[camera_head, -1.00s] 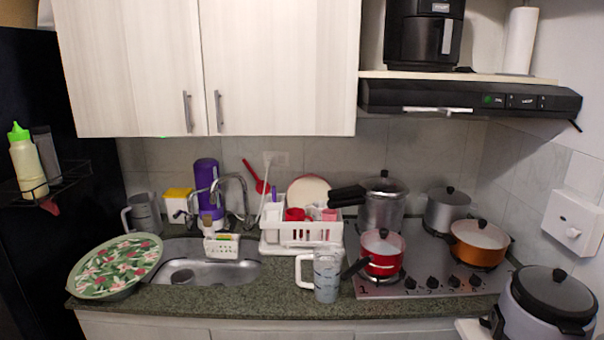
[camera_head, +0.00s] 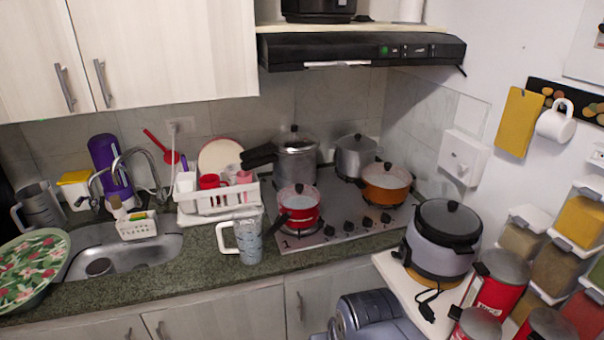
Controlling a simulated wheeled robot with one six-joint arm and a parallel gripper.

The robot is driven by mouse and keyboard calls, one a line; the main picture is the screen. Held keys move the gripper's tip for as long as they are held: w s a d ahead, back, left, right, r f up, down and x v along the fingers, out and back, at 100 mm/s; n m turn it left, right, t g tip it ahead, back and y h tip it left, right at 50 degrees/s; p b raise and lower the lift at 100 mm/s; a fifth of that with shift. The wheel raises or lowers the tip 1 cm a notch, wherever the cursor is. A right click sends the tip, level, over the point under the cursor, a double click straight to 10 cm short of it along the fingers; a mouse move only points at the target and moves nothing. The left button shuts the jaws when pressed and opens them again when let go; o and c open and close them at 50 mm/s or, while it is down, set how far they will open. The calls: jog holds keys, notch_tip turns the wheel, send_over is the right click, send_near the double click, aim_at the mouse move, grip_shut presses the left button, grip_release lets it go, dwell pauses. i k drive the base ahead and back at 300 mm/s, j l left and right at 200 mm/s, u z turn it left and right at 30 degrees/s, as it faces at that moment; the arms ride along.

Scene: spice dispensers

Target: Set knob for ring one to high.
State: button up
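The silver gas stove (camera_head: 300,239) is set into the dark green counter, right of centre. Several black knobs stand in a row along its front edge; the leftmost knob (camera_head: 329,230) is just right of the red pot. A mark like a "1" (camera_head: 286,244) shows on the stove's front left corner. The knobs are too small to read their settings. A red pot (camera_head: 299,212) sits on the front left burner. My gripper is not in view.
A patterned mug (camera_head: 250,243) stands on the counter left of the stove. A pressure cooker (camera_head: 296,165), a grey pot (camera_head: 355,157) and an orange pot (camera_head: 387,184) are on the stove. A rice cooker (camera_head: 441,243) stands on a white shelf at right. Spice containers (camera_head: 522,240) are beyond it.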

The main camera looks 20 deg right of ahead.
aim_at(330, 232)
jog(key=i+z, duration=0.5)
jog(key=z, duration=0.25)
jog(key=i+j+z, duration=0.2)
jog(key=z, duration=0.15)
